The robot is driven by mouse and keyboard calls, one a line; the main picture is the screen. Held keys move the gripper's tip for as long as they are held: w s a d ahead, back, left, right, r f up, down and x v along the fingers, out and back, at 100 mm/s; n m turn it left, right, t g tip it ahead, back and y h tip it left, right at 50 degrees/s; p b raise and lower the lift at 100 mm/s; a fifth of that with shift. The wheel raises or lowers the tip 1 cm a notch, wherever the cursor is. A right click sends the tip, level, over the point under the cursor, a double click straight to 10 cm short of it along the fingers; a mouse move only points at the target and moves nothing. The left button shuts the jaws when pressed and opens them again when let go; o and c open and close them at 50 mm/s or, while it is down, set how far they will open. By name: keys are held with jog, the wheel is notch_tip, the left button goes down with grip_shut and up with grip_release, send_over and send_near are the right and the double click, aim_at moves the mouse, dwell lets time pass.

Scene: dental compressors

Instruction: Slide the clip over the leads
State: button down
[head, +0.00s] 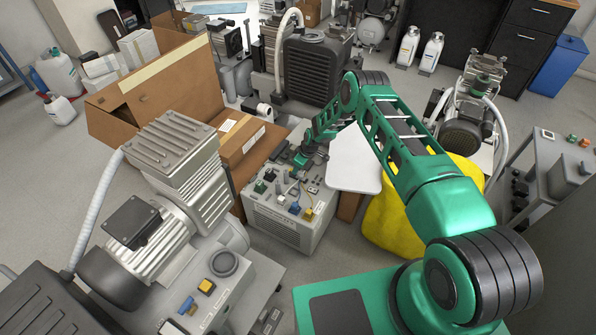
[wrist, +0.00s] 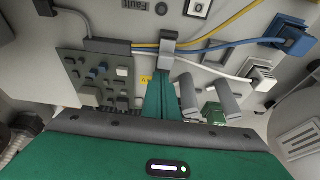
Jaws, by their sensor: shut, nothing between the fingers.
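A grey piece that looks like the clip (wrist: 168,44) stands on the panel in the wrist view, just beyond my fingertips. Yellow (wrist: 225,24), blue (wrist: 232,45) and white (wrist: 215,69) leads run from a dark sleeve (wrist: 106,45) on the left, past the clip, to the right. I cannot tell whether the clip goes around them or only stands beside them. My gripper (wrist: 163,82) is shut and empty, its green fingers pointing at the clip's lower end. In the head view my gripper (head: 300,158) is low over the top of the grey unit (head: 284,229); the clip is too small to make out.
Two grey posts (wrist: 221,97) stand right of my fingers. A block of small buttons (wrist: 96,75) lies left. Blue (wrist: 292,38) and white (wrist: 262,75) plugs sit at the right.

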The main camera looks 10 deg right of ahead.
aim_at(297, 175)
jog(key=shift+w+a+r, duration=0.15)
jog(key=shift+w+a, duration=0.65)
jog(key=shift+a, duration=0.2)
jog(key=v, duration=1)
jog(key=shift+a, duration=0.2)
jog(key=shift+r, duration=0.15)
